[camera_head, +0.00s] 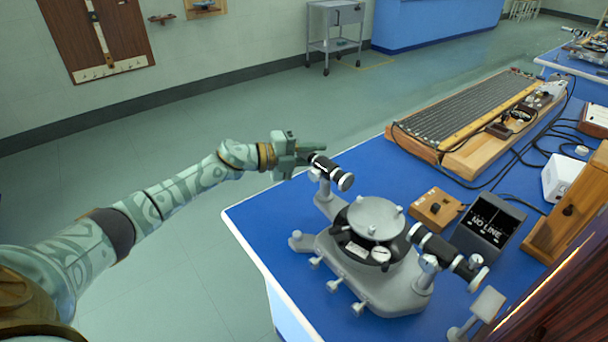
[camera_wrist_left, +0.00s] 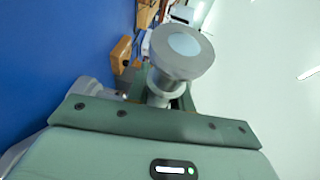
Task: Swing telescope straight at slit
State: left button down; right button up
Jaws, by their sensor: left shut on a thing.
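The spectrometer has a grey base (camera_head: 365,275) and a round table (camera_head: 375,216) on the blue bench. Its telescope (camera_head: 330,171), a short black tube with pale rings, is on the far-left side. The collimator (camera_head: 440,249), a similar black tube, is on the near-right side, its outer end towards a small grey stand (camera_head: 478,312). The two tubes look roughly in line; exact alignment cannot be told. My left gripper (camera_head: 306,154) is shut on the telescope's outer end. In the left wrist view, a grey cylinder with a pale round face (camera_wrist_left: 184,45) stands up between the fingers. My right gripper is out of view.
A dark display (camera_head: 487,226) reads "NO LINE". Beside it is a small wooden box (camera_head: 436,208) with a black knob. A long ribbed instrument (camera_head: 465,110) and cables lie behind. The floor left of the bench is clear.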

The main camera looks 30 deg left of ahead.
pick_arm(q)
jog(key=shift+w+d+f, duration=0.15)
jog(key=shift+w+f, duration=0.15)
jog(key=shift+f, duration=0.1)
jog(key=shift+d+r+m+g, duration=0.1)
jog(key=shift+r+m+g, duration=0.2)
jog(key=shift+g, duration=0.1)
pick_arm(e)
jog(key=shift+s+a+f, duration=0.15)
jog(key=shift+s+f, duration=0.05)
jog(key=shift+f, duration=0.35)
pick_arm(q)
jog(key=c, duration=1.2)
grip_release()
jog(key=shift+c, duration=0.2)
jog(key=p+v, duration=0.2)
jog(key=v, duration=1.4)
jog(key=shift+a+f, duration=0.25)
jog(key=shift+f, duration=0.05)
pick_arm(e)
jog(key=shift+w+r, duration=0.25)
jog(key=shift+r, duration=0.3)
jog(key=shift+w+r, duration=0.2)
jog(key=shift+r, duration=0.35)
